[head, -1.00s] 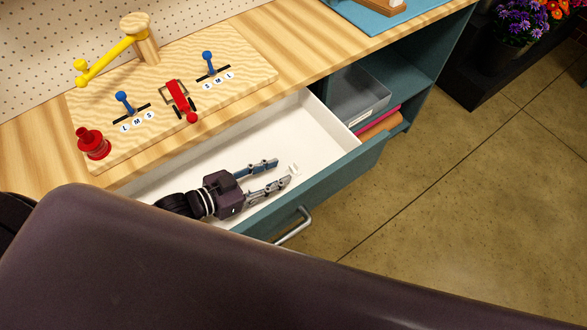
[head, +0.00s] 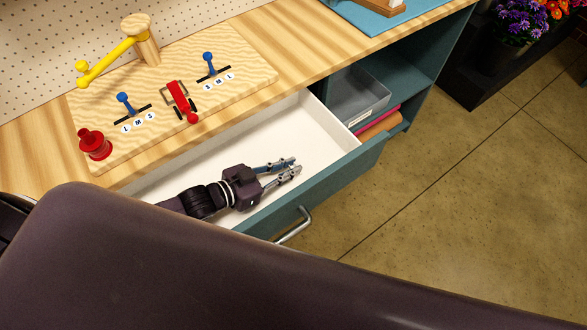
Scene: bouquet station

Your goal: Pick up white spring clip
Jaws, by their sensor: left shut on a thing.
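My left gripper (head: 293,166) is inside the open white drawer (head: 325,142), low near its right end. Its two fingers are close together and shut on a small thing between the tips. The white spring clip showed just ahead of the fingertips a second ago; at this place it is now covered by the fingers, so it is the thing they hold. Its outline cannot be made out against the white drawer floor. My right gripper is out of view.
The teal drawer front (head: 340,186) with its metal handle (head: 295,226) borders the gripper in front. Above is the wooden counter with a board of levers (head: 170,95). A grey tray (head: 358,97) sits in the shelf to the right. My own dark arm fills the foreground.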

